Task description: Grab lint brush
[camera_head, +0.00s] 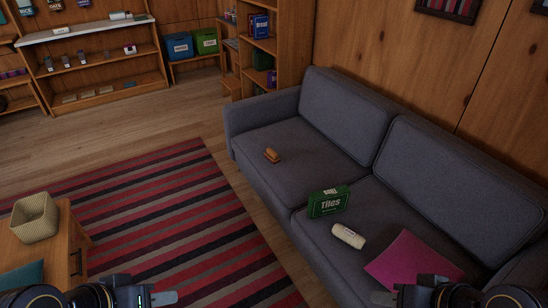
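A small orange-brown block-shaped object (271,155) lies on the left seat of the grey sofa (262,122); it looks like the lint brush, but it is too small to be sure. A cream roll (348,236) lies on the right seat, in front of a green box marked Tiles (328,202). My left gripper (165,297) is at the bottom edge, left of centre, far from the sofa objects. My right gripper (383,298) is at the bottom edge, below the cream roll and apart from it.
A magenta cushion (414,262) lies at the sofa's right end. A wooden table (68,243) with a woven basket (35,217) stands at the left. A striped rug (190,215) covers open floor before the sofa. Shelves (100,75) stand at the back.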

